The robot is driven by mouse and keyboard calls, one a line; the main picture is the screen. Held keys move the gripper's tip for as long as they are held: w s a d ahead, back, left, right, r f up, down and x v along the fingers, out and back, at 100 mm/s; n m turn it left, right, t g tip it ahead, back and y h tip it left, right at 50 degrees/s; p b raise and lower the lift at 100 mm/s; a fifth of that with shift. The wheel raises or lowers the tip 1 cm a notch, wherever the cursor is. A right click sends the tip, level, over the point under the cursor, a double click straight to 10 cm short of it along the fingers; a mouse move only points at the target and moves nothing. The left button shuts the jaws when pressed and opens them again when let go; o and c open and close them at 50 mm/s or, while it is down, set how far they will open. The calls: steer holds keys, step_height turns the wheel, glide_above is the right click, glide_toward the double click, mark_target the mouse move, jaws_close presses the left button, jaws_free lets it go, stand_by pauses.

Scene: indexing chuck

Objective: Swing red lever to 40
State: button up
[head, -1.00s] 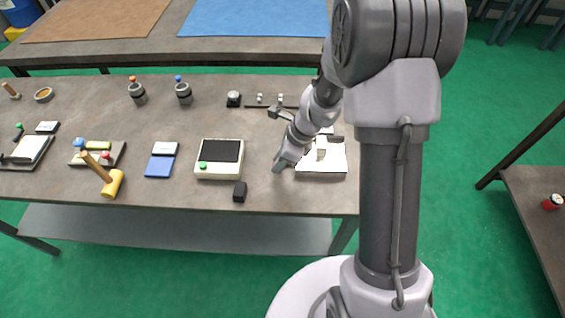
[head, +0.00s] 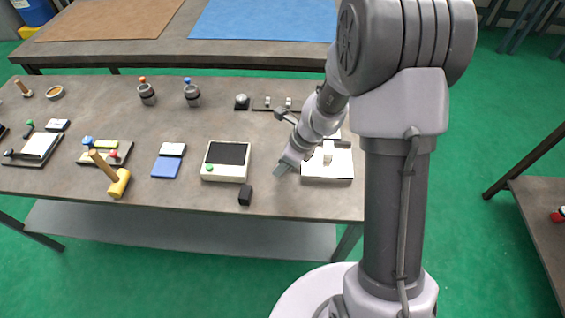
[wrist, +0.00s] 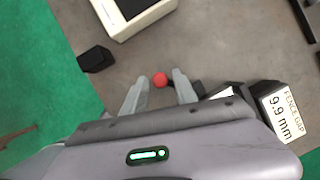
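A red ball knob (wrist: 160,80) shows in the wrist view between my fingertips, with a gap to each finger. My gripper (wrist: 161,76) is open and pointed at it. A dark part by the right finger may belong to the same lever; its arm and any scale are mostly hidden. In the head view my gripper (head: 284,168) is low over the front right of the table, at the left edge of a white plate fixture (head: 320,174). The red knob is not visible there. Another red knob (head: 113,154) sits on a fixture at the left.
A display (wrist: 283,113) reading "FENCE GAP 9.9 mm" stands right of my gripper. A cream box with a dark screen (head: 226,172) and a black block (head: 245,195) lie to the left. A yellow mallet (head: 119,183) lies further left. The table's front edge is close.

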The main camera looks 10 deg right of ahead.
steer(key=shift+o, duration=0.2)
steer(key=p+v, duration=0.8)
steer(key=v, duration=0.9)
steer(key=shift+r, duration=0.2)
steer(key=shift+d, duration=0.1)
